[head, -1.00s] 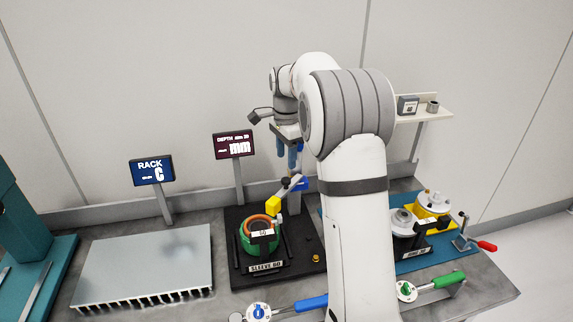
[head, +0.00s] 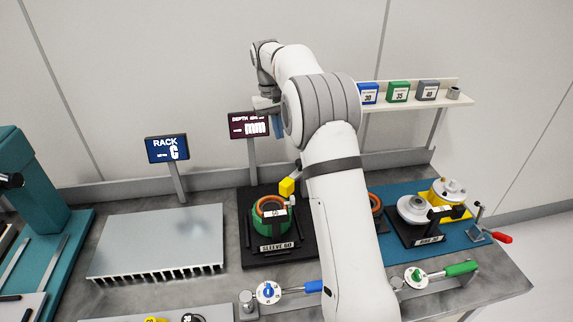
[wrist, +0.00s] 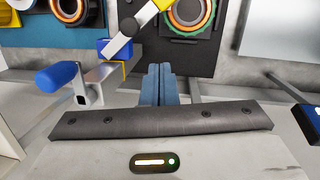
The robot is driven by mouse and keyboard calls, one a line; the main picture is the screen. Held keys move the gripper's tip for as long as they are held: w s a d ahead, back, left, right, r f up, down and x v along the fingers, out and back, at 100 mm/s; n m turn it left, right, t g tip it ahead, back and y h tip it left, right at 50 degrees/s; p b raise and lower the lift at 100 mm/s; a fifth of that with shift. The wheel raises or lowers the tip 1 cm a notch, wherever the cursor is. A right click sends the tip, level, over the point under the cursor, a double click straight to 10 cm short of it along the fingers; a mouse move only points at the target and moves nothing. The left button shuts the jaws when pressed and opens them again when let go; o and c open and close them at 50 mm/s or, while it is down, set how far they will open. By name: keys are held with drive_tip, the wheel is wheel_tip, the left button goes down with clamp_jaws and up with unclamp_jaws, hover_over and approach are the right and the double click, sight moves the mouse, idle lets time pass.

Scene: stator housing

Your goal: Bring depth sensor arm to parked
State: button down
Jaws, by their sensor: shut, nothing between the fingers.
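The depth sensor arm is a pale bar (wrist: 124,34) with a yellow end block (head: 287,187). In the head view the block is above and slightly right of the ring in the green sleeve (head: 259,222), and my arm hides most of the bar. In the wrist view a blue part (wrist: 113,48) sits at the bar's lower end, and the yellow block is cut by the top edge. My gripper (wrist: 158,82) is shut and empty. Its blue fingers show in the head view (head: 276,126) by the depth display, apart from the sensor arm.
The depth display (head: 249,125) and rack display (head: 167,149) stand at the back. A blue-handled bracket (wrist: 78,84) is left of my fingers in the wrist view. A finned metal rack (head: 160,240) lies left; a blue mat (head: 470,236) with fixtures lies right. A shelf (head: 410,102) holds boxes.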

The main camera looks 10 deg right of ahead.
drive_tip(key=s+d+f+n+p, duration=0.1)
drive_tip(key=s+f+n+p, duration=0.1)
drive_tip(key=f+n, duration=0.5)
wheel_tip(320, 180, down, 3)
drive_tip(key=shift+s+d+g+h, duration=0.2)
drive_tip(key=shift+s+g+h, duration=0.1)
drive_tip(key=shift+s, duration=0.55)
